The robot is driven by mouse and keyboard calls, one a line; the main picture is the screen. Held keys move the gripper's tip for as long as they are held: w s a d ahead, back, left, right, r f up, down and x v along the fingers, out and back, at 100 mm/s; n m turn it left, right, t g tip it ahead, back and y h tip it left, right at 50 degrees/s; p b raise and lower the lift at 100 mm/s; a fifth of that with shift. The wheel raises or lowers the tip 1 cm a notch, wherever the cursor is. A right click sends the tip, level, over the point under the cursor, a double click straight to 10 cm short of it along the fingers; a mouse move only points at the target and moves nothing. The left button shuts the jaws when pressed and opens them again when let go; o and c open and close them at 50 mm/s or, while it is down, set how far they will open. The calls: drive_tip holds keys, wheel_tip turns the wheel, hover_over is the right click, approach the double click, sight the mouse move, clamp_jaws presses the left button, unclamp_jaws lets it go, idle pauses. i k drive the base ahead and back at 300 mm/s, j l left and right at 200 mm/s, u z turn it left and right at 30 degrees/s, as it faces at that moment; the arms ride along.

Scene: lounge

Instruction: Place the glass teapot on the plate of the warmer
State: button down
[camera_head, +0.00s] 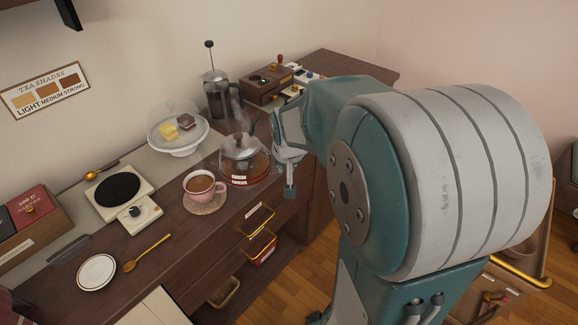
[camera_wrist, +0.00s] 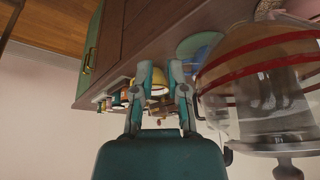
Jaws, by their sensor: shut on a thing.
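The glass teapot (camera_head: 245,160), with a red band and amber liquid low in it, is upright toward the back of the dark wood counter. It fills the right of the wrist view (camera_wrist: 270,85), which is turned upside down. My gripper (camera_head: 280,152) is at its right side, shut on the teapot. The grip on the handle is mostly hidden; in the wrist view my fingers (camera_wrist: 162,82) show beside the glass. I cannot tell whether the teapot's base touches the counter. The warmer (camera_head: 141,214) is cream with a knob, and its round black plate (camera_head: 118,190) is empty, at the left.
A pink cup of tea (camera_head: 200,185) on a woven coaster stands between teapot and warmer. A domed cake stand (camera_head: 179,138) and a French press (camera_head: 217,95) are behind. A saucer (camera_head: 97,272) and gold spoon (camera_head: 146,252) lie in front of the warmer.

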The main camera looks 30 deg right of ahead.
sight(114, 189)
drive_tip(key=k, duration=1)
